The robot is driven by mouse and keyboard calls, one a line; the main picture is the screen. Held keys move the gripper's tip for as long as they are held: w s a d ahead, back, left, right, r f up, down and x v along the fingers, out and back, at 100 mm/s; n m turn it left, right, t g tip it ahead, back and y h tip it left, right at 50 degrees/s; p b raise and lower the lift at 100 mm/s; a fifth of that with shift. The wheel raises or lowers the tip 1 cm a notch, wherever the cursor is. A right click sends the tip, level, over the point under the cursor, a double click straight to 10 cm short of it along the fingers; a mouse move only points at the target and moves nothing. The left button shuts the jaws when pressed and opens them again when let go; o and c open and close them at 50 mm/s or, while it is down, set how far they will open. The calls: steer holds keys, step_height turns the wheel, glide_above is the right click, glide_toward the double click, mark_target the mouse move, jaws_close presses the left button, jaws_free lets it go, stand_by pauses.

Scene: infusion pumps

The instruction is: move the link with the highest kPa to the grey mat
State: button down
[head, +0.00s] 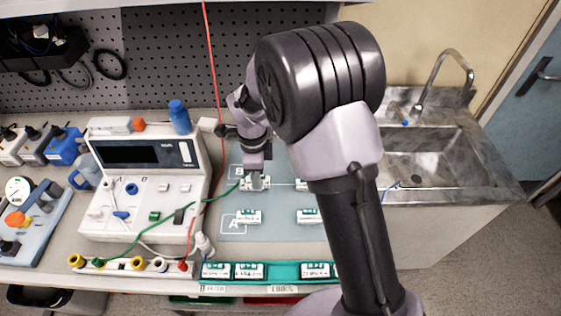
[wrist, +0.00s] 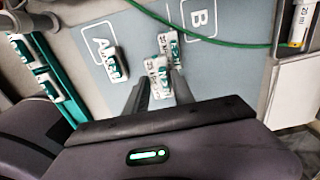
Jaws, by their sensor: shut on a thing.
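The grey mat (head: 275,231) carries outlined areas A and B and several small white-and-green links. My gripper (head: 257,184) is over area B, its fingers down near the mat. In the wrist view my gripper (wrist: 162,88) is shut on a link (wrist: 157,76). Another link (wrist: 168,43) lies just past it, close to or touching it, beside the B outline. A link (head: 248,216) lies at area A and also shows in the wrist view (wrist: 115,65). One more link (head: 309,216) lies to its right. The kPa figures are too small to read surely.
A teal rack (head: 282,272) with several links stands along the front edge. A white pump unit (head: 144,180) is on the left. A green cable (wrist: 215,42) crosses the mat by the gripper, and a red cord (head: 214,80) hangs behind. A sink (head: 425,160) is right.

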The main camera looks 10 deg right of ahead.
steer(key=w+d, duration=0.3)
steer(key=w+d+f, duration=0.1)
steer(key=w+d, duration=0.2)
steer(key=w+d+b, duration=0.1)
steer(key=w+d, duration=0.2)
steer(key=shift+w+d+f, duration=0.15)
steer(key=shift+f, duration=0.05)
steer(key=shift+w+d+f+b, duration=0.15)
steer(key=shift+f+b, duration=0.2)
steer(key=shift+f, duration=0.55)
steer(key=shift+w+d+f+b, duration=0.1)
steer(key=shift+f+b, duration=0.25)
steer(key=shift+f, duration=0.5)
steer(key=shift+f, duration=0.2)
steer(key=c, duration=1.1)
jaws_free()
steer(key=shift+o, duration=0.2)
steer(key=shift+r, duration=0.1)
